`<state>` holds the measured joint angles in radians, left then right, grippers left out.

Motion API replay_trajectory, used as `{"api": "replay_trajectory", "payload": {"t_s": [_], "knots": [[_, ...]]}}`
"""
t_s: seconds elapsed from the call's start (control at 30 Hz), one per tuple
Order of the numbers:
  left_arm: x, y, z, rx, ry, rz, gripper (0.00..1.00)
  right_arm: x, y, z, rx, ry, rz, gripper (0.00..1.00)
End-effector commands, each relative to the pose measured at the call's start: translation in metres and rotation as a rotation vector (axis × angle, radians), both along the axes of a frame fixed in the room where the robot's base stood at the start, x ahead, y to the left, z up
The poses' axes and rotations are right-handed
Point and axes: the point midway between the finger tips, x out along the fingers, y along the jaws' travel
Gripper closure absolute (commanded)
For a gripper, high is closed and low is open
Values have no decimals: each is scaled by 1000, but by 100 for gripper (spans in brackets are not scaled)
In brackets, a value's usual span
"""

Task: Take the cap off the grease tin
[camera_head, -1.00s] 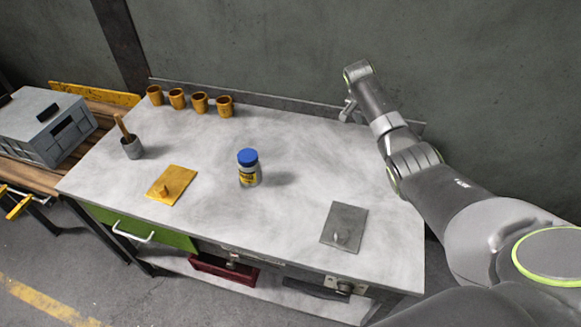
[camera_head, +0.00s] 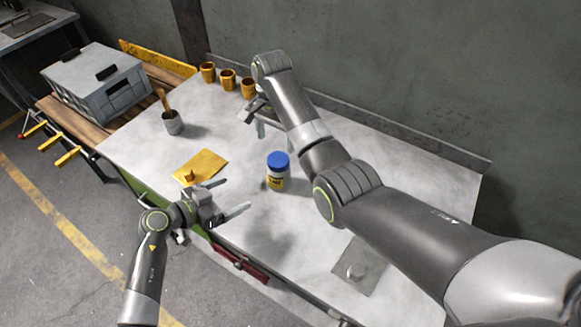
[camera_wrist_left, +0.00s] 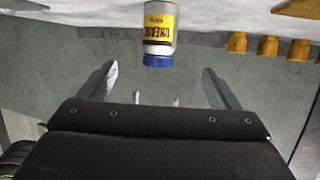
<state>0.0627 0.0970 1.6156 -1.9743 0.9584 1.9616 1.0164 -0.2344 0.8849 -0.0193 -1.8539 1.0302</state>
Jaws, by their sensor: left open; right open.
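The grease tin (camera_head: 276,181) is a pale jar with a yellow label. It stands upright near the middle of the table, with its blue cap (camera_head: 278,160) on top. My left gripper (camera_head: 235,200) is open and empty, left of and nearer than the tin, not touching it. In the left wrist view the tin (camera_wrist_left: 158,25) appears upside down, its blue cap (camera_wrist_left: 158,61) in line with the gap between the open fingers (camera_wrist_left: 158,68). My right gripper (camera_head: 254,124) is open and empty behind the tin, partly hidden by its own arm.
A yellow plate (camera_head: 207,163) with a knob lies left of the tin. A grey plate (camera_head: 369,268) lies front right, below my right arm. Yellow cups (camera_head: 228,79) stand along the back edge. A pot with a wooden handle (camera_head: 173,122) stands back left.

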Motion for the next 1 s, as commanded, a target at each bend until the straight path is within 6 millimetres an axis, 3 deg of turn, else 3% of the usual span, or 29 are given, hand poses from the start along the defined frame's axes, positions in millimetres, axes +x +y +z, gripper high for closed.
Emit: {"api": "replay_trajectory", "payload": {"t_s": [0.27, 1.0], "knots": [[7, -6, 5, 44, 36, -8, 15, 0, 0, 0, 1, -1, 1, 28], [75, -91, -40, 42, 35, -9, 15, 0, 0, 0, 1, -1, 0, 28]]}}
